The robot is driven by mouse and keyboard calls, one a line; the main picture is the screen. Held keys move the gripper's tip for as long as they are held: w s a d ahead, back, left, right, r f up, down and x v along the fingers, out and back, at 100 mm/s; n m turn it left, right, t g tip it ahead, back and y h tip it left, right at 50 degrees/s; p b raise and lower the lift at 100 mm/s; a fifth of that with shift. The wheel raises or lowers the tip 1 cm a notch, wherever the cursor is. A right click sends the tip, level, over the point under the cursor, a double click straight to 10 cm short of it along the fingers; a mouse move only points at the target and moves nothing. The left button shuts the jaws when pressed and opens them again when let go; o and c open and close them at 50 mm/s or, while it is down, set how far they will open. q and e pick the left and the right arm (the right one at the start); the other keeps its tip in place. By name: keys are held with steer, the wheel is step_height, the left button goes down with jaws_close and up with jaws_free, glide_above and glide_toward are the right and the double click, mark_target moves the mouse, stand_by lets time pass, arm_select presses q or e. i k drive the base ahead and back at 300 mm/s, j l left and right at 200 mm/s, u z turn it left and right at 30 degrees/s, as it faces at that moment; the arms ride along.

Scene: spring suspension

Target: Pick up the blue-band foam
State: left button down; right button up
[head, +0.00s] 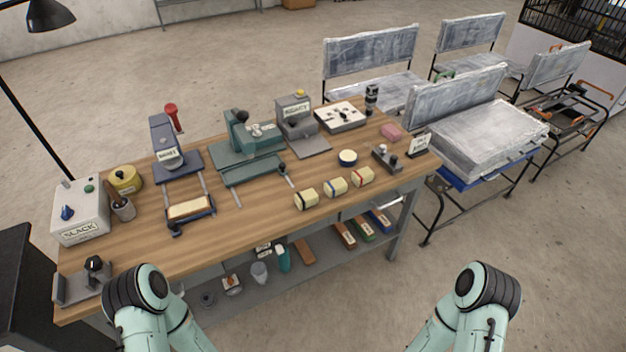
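Three small cream foam blocks lie in a row near the front edge of the wooden workbench (250,205). The middle one has a band that looks blue, so I take it as the blue-band foam (335,188). The left foam (306,198) has a dark band, and the right foam (362,177) has a reddish band. The blocks are small in this view, so the band colours are not sharp. My two mint-green arms show at the bottom left and bottom right, below the bench edge. Neither gripper is in view.
A round tin (347,157) stands just behind the foams. A dark metal fixture (386,158) is to their right, and a green machine (247,140) is behind left. The bench front before the foams is clear. A lower shelf (325,262) holds several items.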

mark_target(333, 189)
steer(key=i+l+u, duration=0.1)
steer(key=l+u, duration=0.2)
steer(key=i+l+u, duration=0.1)
steer(key=l+u, duration=0.55)
steer(key=i+j, duration=0.05)
